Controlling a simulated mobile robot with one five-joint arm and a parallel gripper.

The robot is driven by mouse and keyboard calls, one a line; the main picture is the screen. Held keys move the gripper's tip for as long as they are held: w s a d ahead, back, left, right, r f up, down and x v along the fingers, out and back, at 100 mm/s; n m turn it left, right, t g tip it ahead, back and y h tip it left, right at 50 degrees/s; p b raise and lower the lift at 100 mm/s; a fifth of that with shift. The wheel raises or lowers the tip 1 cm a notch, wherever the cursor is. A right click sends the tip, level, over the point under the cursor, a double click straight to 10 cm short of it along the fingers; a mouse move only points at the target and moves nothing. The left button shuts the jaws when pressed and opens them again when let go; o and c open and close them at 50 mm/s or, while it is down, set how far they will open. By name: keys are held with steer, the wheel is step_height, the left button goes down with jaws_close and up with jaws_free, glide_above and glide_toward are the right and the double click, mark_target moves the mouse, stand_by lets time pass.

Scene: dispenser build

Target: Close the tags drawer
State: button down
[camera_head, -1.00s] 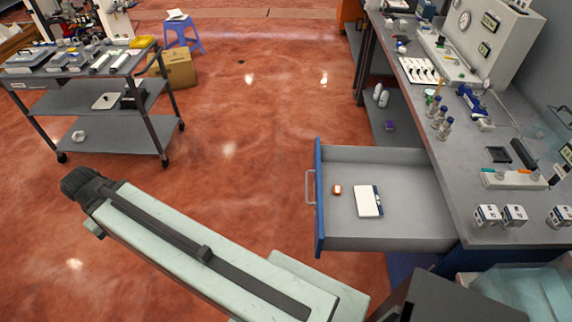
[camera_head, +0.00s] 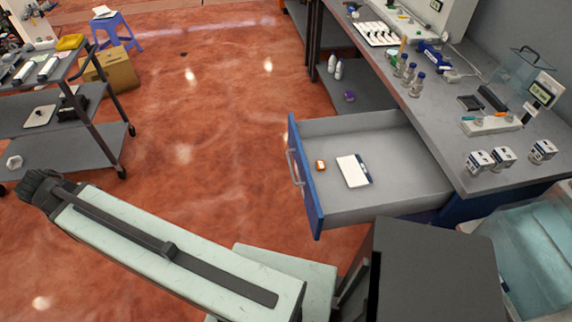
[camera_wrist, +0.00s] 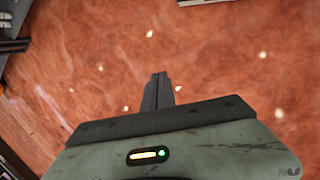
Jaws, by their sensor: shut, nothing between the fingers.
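A drawer with a blue front (camera_head: 304,178) and grey inside stands pulled out from the bench in the head view. Its metal handle (camera_head: 294,167) faces left. A white pad with a dark edge (camera_head: 353,170) and a small orange item (camera_head: 320,165) lie in it. I cannot read any label on the drawer. My gripper shows in the wrist view (camera_wrist: 158,80), with its dark fingers together and nothing between them, above the red floor. In the head view my arm reaches left, well apart from the drawer; the fingers are not clear there.
The grey bench top (camera_head: 440,130) carries bottles, small boxes and instruments. A dark cart (camera_head: 75,150) stands at the left, with a cardboard box (camera_head: 112,70) and blue stool (camera_head: 115,30) beyond. A clear bin (camera_head: 535,245) is at lower right. Floor left of the drawer is free.

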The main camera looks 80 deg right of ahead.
steer(key=s+d+f+n+g+h+b, duration=0.1)
steer(key=s+d+f+g+h+b, duration=0.1)
steer(key=s+d+f+b, duration=0.5)
steer(key=s+d+f+n+g+h+b, duration=0.15)
steer(key=d+b, duration=0.35)
steer(key=d, duration=0.7)
steer(key=s+d+f+g+h+b, duration=0.1)
steer(key=s+d+f+g+b, duration=0.2)
steer(key=d+f+b, duration=0.45)
steer(key=s+d+r+g+b, duration=0.1)
steer(key=s+d+g+b, duration=0.3)
steer(key=s+d, duration=0.6)
steer(key=s+d+r+g+b, duration=0.1)
steer(key=s+d+g+b, duration=0.3)
steer(key=s+d+b, duration=0.5)
steer(key=s+d+n, duration=0.1)
steer(key=s+d, duration=0.1)
steer(key=s, duration=0.8)
steer(key=shift+s+d+g, duration=0.2)
steer(key=shift+d+g, duration=0.05)
steer(key=shift+g, duration=0.1)
